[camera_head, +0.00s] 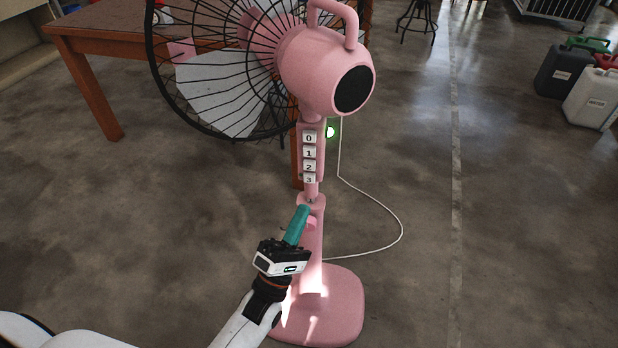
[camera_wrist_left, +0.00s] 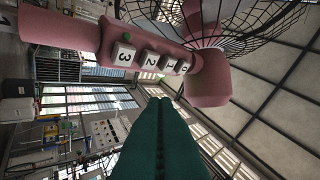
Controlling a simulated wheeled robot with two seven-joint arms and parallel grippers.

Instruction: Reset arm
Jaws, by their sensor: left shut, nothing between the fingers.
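My left gripper (camera_head: 300,212) is shut and empty, its teal fingers pressed together. In the head view it is in front of the pole of a pink pedestal fan (camera_head: 328,72), below the fan's button panel (camera_head: 310,155). I cannot tell whether the fingertips touch the pole. In the left wrist view the shut fingers (camera_wrist_left: 161,102) point up toward the panel, whose white buttons (camera_wrist_left: 152,59) read 3, 2, 1 and 0. A green light (camera_head: 330,132) glows beside the panel. My right gripper is out of view.
The fan's pink base (camera_head: 340,305) stands on the floor under my left arm. A white cord (camera_head: 400,225) loops to its right. A wooden table (camera_head: 95,40) is behind at the left. Jerrycans (camera_head: 592,97) stand at the far right.

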